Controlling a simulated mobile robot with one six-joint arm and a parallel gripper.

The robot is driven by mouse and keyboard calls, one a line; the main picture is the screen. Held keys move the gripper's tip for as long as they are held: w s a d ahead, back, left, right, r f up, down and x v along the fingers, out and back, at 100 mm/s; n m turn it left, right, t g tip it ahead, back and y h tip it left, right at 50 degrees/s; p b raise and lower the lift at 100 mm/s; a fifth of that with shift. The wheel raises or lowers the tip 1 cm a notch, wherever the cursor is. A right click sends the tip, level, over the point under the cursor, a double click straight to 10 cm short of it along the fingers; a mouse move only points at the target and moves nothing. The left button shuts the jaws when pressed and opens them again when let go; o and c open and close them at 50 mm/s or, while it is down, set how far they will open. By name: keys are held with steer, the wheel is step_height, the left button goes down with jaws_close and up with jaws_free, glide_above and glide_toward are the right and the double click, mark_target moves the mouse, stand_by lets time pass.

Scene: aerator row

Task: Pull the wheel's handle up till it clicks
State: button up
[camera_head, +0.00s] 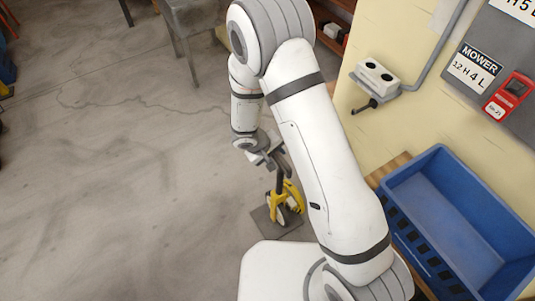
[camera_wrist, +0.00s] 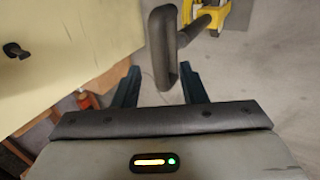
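The wheel (camera_head: 292,200) is a yellow tool standing upright on a grey floor plate (camera_head: 264,222), partly hidden behind my arm. Its yellow head also shows at the top of the wrist view (camera_wrist: 210,11). In the head view my gripper (camera_head: 266,158) is above the wheel.
A blue crate (camera_head: 480,172) stands right of my arm on a wooden surface. A yellow wall with a socket box (camera_head: 378,76) and a grey tag board (camera_head: 500,65) rises on the right. A grey table (camera_head: 190,20) stands behind.

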mark_target(280, 160)
steer(key=b+x, duration=0.4)
steer(key=shift+f, duration=0.2)
steer(key=shift+b+x, duration=0.8)
steer(key=shift+b, duration=0.15)
steer(key=shift+c, duration=0.6)
steer(key=c, duration=0.7)
